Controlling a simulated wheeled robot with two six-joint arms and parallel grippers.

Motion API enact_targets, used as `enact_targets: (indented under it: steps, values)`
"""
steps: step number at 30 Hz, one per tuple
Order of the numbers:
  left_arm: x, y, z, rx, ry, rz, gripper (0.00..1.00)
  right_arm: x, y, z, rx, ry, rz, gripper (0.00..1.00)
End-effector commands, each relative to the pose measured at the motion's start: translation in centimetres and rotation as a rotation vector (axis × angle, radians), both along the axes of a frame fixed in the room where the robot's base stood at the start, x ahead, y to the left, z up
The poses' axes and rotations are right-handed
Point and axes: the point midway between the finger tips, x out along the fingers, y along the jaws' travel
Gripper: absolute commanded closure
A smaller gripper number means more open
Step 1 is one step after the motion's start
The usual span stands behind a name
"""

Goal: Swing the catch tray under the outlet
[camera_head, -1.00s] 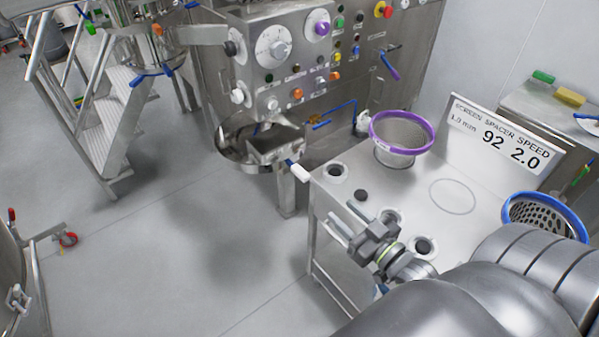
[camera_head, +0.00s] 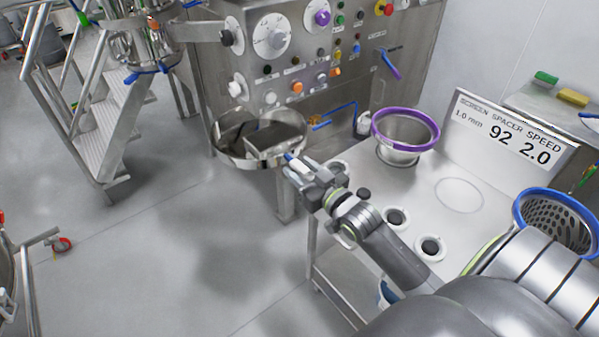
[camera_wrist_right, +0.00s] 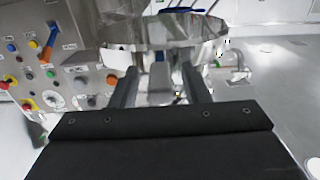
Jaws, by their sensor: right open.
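A round steel pan (camera_head: 229,155), apparently the catch tray, hangs at the front of the steel machine. A rectangular steel chute (camera_head: 276,138) shows over its right part; I cannot tell for sure which part is the outlet. A pale handle with a blue collar (camera_head: 291,158) points from the pan toward the table. My right gripper (camera_head: 299,168) is open at this handle, its fingers around or just beside it. In the right wrist view the pan (camera_wrist_right: 165,32) is ahead, and the pale handle (camera_wrist_right: 160,97) lies between my two spread fingers. My left gripper is out of view.
A white-topped table (camera_head: 460,225) stands at right, with a purple-rimmed screen (camera_head: 405,130), a blue-rimmed screen (camera_head: 553,222) and a sign (camera_head: 510,135). The machine's control panel (camera_head: 320,50) is behind the pan. Steel steps (camera_head: 105,150) stand at left. Floor in front is clear.

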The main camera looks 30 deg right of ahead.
Motion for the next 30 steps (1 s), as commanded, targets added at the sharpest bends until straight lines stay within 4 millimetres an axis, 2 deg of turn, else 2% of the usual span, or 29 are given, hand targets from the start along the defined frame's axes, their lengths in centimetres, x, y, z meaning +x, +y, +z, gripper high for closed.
enact_targets:
  steps: [5, 13, 23, 30]
  values:
    - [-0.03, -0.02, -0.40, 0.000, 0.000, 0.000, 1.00, 0.84, 0.09, 0.03, 0.000, -0.001, 0.000, 0.58]
    - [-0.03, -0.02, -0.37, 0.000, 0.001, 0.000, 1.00, 0.90, 0.09, 0.07, 0.000, 0.000, 0.000, 0.58]
    - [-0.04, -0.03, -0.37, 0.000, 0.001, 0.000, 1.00, 0.87, 0.08, 0.06, 0.000, 0.000, 0.000, 1.00]
    - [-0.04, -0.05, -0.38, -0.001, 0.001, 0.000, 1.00, 0.90, 0.12, 0.05, 0.000, -0.001, 0.000, 1.00]
